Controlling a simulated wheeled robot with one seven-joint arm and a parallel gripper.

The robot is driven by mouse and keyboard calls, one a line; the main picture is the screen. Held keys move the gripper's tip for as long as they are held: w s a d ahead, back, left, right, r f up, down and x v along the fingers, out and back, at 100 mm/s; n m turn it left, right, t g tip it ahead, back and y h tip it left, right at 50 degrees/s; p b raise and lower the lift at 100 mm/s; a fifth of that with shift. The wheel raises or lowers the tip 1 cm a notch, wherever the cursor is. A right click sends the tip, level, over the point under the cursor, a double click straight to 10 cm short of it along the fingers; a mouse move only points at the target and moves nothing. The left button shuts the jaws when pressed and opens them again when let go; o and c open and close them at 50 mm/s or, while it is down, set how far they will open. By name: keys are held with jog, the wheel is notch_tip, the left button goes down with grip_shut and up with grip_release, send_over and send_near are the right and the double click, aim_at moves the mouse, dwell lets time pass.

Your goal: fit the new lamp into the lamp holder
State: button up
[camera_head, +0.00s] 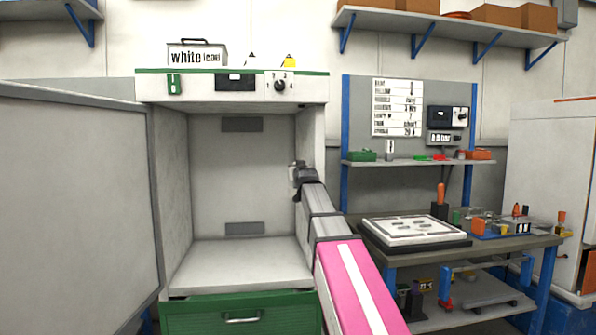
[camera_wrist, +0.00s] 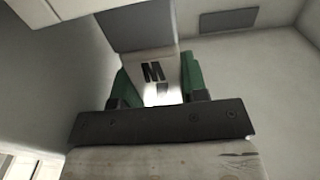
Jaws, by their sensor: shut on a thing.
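My gripper (camera_head: 296,178) is at the end of my arm, at the right side of the open cabinet's mouth. In the wrist view its green fingers (camera_wrist: 158,86) are shut on a white piece marked with a black "M", which I take to be the new lamp (camera_wrist: 165,60). A grey block (camera_wrist: 140,25) lies right beyond the white piece; I cannot tell whether it is the lamp holder or part of the lamp, nor whether they touch. In the head view my gripper and arm hide most of the held piece.
The cabinet (camera_head: 232,88) has an empty-looking inside, a pale floor (camera_head: 240,268), two grey wall plates and a green drawer (camera_head: 240,312) below. A grey panel (camera_head: 75,200) stands at the left. A workbench (camera_head: 430,258) with a white-topped tray stands at the right.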

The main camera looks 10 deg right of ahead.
jog(key=shift+f, duration=0.4)
jog(key=o, duration=1.1)
jog(key=shift+s, duration=0.1)
jog(key=s, duration=1)
jog(key=shift+s+f, duration=0.15)
jog(key=shift+s, duration=0.15)
jog(key=shift+f, duration=0.1)
